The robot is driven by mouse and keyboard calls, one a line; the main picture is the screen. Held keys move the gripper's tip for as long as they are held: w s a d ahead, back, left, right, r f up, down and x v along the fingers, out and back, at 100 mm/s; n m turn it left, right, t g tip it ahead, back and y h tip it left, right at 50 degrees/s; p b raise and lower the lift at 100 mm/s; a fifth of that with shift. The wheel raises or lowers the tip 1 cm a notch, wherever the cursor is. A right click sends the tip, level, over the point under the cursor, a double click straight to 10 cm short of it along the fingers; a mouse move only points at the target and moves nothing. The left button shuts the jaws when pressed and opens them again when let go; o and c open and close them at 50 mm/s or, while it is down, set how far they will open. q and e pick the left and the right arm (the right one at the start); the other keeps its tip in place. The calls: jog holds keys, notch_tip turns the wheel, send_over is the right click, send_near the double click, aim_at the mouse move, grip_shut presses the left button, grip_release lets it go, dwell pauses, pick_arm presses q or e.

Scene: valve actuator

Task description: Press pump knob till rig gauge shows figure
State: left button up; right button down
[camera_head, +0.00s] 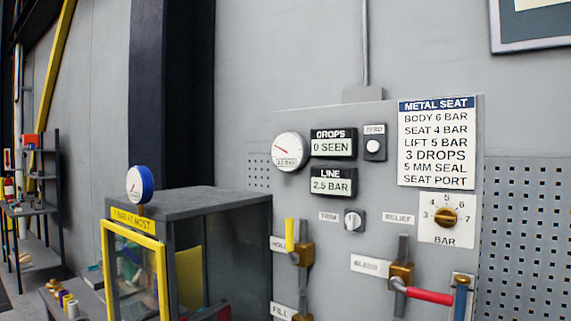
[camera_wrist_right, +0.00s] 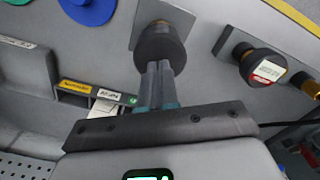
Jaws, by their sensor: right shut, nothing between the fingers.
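My right gripper (camera_wrist_right: 158,68) is shut and empty in the right wrist view. Its fingertips are at a dark round knob (camera_wrist_right: 162,42) on a grey block; I cannot tell whether they touch it. No label shows on this knob, so I cannot confirm it is the pump knob. In the head view a round white gauge (camera_head: 290,152) with a red needle is on the grey panel; its small figure is hard to read. The line display (camera_head: 331,186) reads 2.5 BAR and the drops display (camera_head: 333,147) reads 0 SEEN. My left gripper is not in view.
A metal seat placard (camera_head: 437,142) lists body 6, seat 4 and lift 5 bar. A brass relief dial (camera_head: 445,218) and valves with yellow and red (camera_head: 428,296) handles are on the panel. A second black knob (camera_wrist_right: 262,66) is at the right in the wrist view.

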jog(key=shift+f, duration=0.25)
jog(key=shift+f+b, duration=2.5)
jog(key=shift+f, duration=0.6)
jog(key=shift+r, duration=0.1)
notch_tip(320, 180, up, 7)
jog(key=p, duration=0.6)
jog(key=shift+f, duration=0.2)
jog(key=shift+f, duration=0.3)
jog(key=shift+f+b, duration=2.5)
jog(key=shift+f, duration=0.6)
jog(key=shift+r, duration=0.1)
jog(key=shift+r+p, duration=3)
jog(key=shift+r, duration=0.25)
